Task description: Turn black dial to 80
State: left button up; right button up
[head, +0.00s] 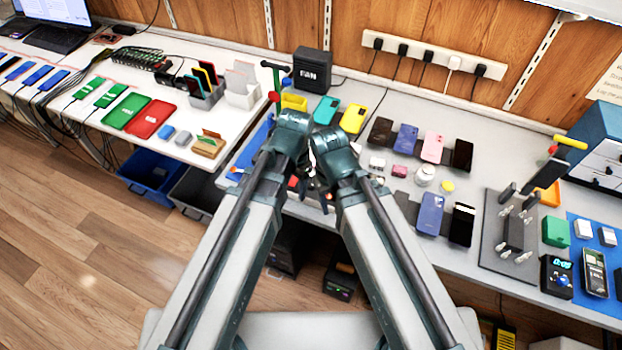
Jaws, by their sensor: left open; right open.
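A small black box (556,277) with a lit blue-green display stands at the right of the bench. A small dark round control shows on its front, below the display. I cannot tell for sure that this is the black dial, and the display is too small to read surely. My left gripper (300,184) and my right gripper (322,190) are close together over the bench's front edge, mostly hidden by my wrists. Both are open, and both are far to the left of the box.
Several phones, including a pink one (432,146), lie mid-bench. A black FAN box (312,70) stands behind my arms. A power strip (434,55) runs along the wall.

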aim_at(311, 184)
pick_arm(q)
jog(key=w+d+r+m+p, duration=0.2)
jog(key=w+d+m, duration=0.2)
jog(key=w+m, duration=0.5)
jog(key=shift+d+r+h, duration=0.35)
jog(key=shift+d+h, duration=0.05)
jog(key=shift+w+f, duration=0.1)
notch_tip(311, 184, down, 14)
jog(key=b, duration=1.3)
jog(key=shift+b, duration=0.4)
jog(key=shift+r, duration=0.2)
jog(key=shift+c, duration=0.2)
grip_shut()
